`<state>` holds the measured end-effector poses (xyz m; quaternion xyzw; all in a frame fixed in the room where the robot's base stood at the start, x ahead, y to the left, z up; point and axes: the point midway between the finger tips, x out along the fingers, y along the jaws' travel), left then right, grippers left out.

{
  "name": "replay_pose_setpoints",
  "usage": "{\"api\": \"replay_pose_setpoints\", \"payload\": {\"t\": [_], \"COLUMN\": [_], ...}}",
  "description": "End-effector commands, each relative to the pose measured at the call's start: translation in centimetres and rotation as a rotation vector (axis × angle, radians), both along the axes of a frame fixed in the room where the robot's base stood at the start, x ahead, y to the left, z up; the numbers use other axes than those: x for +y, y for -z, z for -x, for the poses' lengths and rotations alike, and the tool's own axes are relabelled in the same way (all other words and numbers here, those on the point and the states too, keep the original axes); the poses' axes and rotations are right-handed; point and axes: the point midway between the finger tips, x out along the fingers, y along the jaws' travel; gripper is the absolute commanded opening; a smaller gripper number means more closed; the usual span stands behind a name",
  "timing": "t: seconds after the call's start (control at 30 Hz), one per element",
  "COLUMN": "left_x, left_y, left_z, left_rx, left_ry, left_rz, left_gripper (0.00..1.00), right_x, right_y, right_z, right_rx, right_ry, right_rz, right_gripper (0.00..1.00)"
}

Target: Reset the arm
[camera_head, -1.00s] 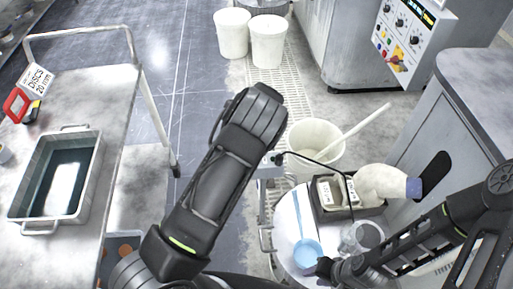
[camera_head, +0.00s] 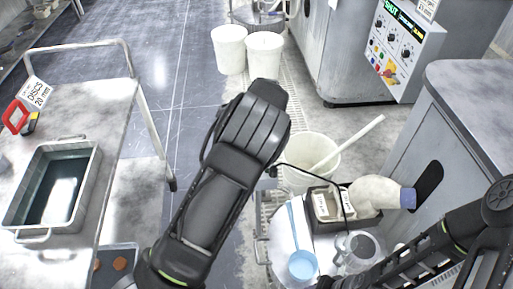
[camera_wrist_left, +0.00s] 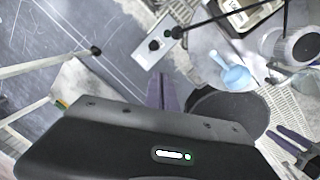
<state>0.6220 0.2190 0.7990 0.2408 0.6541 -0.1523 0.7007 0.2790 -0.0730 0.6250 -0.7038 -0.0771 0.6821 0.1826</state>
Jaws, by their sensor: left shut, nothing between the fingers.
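My left arm (camera_head: 215,190) rises from the bottom middle of the head view, its forearm pointing up and slightly right. Its gripper is hidden there. In the left wrist view my left gripper (camera_wrist_left: 162,92) shows as two dark fingers pressed together, with nothing between them, above the floor. My right arm (camera_head: 425,255) reaches in from the right over the round table. Its gripper is cut off or hidden at the bottom of the head view. Dark finger-like parts show at the lower right of the wrist view, too unclear to read.
A cart (camera_head: 105,105) with a metal tray (camera_head: 20,234) stands left. A round white table (camera_head: 279,240) holds a blue scoop (camera_head: 302,265), a jug (camera_head: 362,246) and a dark box (camera_head: 366,222). A white bucket (camera_head: 296,178) stands behind it. A grey cabinet (camera_head: 470,90) stands right.

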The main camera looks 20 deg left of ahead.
Motion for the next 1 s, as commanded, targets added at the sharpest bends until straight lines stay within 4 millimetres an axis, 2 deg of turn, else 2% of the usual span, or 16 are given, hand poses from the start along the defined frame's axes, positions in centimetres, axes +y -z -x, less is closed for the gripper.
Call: {"api": "replay_pose_setpoints", "payload": {"t": [0.37,0.47,0.57,0.67,0.77,0.8,0.87,0.9,1.0], "left_x": [0.0,0.4,1.0,1.9,2.1,1.9,1.1,0.2,-2.6], "left_y": [0.1,1.0,3.2,7.1,11.8,13.6,16.2,17.6,19.9], "left_z": [0.0,0.5,1.9,4.7,9.0,11.0,14.4,16.7,22.1], "left_rx": [0.001,0.011,0.038,0.083,0.131,0.147,0.162,0.164,0.129], "left_ry": [0.002,0.03,0.114,0.279,0.529,0.65,0.849,0.991,1.352], "left_rz": [0.001,-0.001,-0.001,0.002,0.019,0.031,0.053,0.071,0.11], "left_gripper": [0.0,0.0,0.0,0.0,0.0,0.0,0.0,0.0,0.0], "right_x": [0.0,0.0,0.0,0.0,0.0,0.0,0.0,0.0,0.0], "right_y": [0.0,0.0,0.0,0.0,0.0,0.0,0.0,0.0,0.0], "right_z": [0.0,0.0,0.0,0.0,0.0,0.0,0.0,0.0,0.0], "right_rx": [0.0,0.0,0.0,0.0,0.0,0.0,0.0,0.0,0.0], "right_ry": [0.0,0.0,0.0,0.0,0.0,0.0,0.0,0.0,0.0], "right_rz": [0.0,0.0,0.0,0.0,0.0,0.0,0.0,0.0,0.0], "right_gripper": [0.36,0.36,0.36,0.36,0.36,0.36,0.36,0.36,0.36]}}
